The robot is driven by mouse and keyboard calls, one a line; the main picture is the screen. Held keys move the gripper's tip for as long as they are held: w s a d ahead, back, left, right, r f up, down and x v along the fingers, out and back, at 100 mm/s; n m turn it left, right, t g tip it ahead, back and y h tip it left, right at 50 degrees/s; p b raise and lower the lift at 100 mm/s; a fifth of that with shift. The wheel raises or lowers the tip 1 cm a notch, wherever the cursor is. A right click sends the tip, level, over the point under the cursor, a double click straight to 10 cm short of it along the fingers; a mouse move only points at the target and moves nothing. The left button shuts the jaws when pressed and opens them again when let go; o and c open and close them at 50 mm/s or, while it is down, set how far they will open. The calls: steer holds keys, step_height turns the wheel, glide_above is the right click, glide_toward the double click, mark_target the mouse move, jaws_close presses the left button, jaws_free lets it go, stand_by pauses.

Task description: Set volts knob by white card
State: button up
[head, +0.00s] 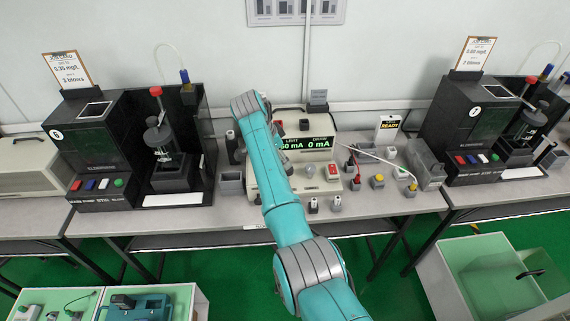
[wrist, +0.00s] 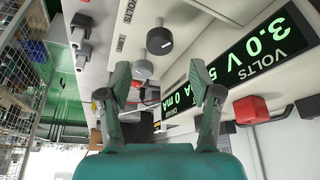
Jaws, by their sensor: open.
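The power supply (head: 322,185) stands on the bench, partly hidden behind my arm. In the wrist view its green display (wrist: 255,60) reads 3.0 V, with a 0 mA reading beyond. A black knob (wrist: 159,41) sits near a VOLTS label (wrist: 127,11).
Black testers with clipboards stand on both sides (head: 95,140) (head: 470,130). Terminals (head: 313,205) line the bench front.

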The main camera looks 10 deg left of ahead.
steer(key=v, duration=0.5)
steer(key=shift+s+r, duration=0.1)
steer(key=shift+r, duration=0.2)
steer(key=shift+a, duration=0.1)
